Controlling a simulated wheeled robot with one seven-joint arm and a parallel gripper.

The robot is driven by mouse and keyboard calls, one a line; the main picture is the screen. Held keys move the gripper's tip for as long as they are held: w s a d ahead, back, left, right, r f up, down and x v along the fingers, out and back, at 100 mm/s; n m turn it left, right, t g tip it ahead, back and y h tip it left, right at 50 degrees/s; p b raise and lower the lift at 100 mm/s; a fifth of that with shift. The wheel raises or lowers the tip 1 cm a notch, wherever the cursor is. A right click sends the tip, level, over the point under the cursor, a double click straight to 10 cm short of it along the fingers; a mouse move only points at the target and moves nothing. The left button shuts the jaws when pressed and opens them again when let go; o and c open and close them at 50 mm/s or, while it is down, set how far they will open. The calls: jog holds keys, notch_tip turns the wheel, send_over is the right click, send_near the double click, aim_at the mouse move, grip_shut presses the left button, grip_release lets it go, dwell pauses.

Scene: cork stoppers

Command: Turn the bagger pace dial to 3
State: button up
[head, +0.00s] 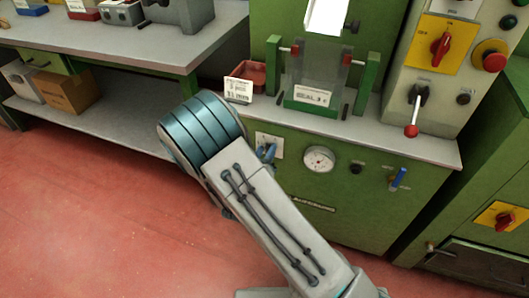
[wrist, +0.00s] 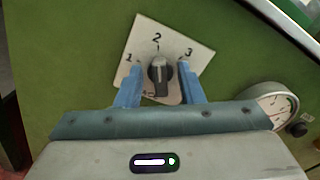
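The bagger pace dial (wrist: 160,76) is a dark knob on a white square plate marked 1, 2 and 3, tilted in the wrist view. A pale mark at the knob's upper end points toward the 2. In the head view the white dial plate (head: 262,139) is on the green machine front, partly hidden by my arm. My gripper (wrist: 156,75) has two blue fingers, one on each side of the knob, with gaps showing between. It is open around the knob. In the head view the blue fingertips of my gripper (head: 266,152) are at the plate.
A round gauge (head: 318,159) is right of the dial, with a black knob (head: 356,167) and a blue-handled valve (head: 398,178) further right. A grey ledge (head: 400,137) overhangs above. A red-tipped lever (head: 413,115) hangs at upper right. A grey workbench (head: 130,45) stands left.

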jog(key=c, duration=0.6)
jog(key=shift+m, duration=0.3)
jog(key=m+b, duration=0.1)
jog(key=m, duration=0.4)
jog(key=shift+s+d+f+b, duration=0.1)
jog(key=shift+f+b, duration=0.05)
jog(key=shift+b, duration=0.15)
jog(key=m+b, duration=0.1)
jog(key=m, duration=0.2)
jog(key=shift+m+b, duration=0.3)
jog(key=shift+b, duration=0.1)
jog(key=shift+m+b, duration=0.85)
jog(key=shift+m, duration=0.45)
jog(key=o, duration=0.7)
jog(key=shift+c, duration=0.2)
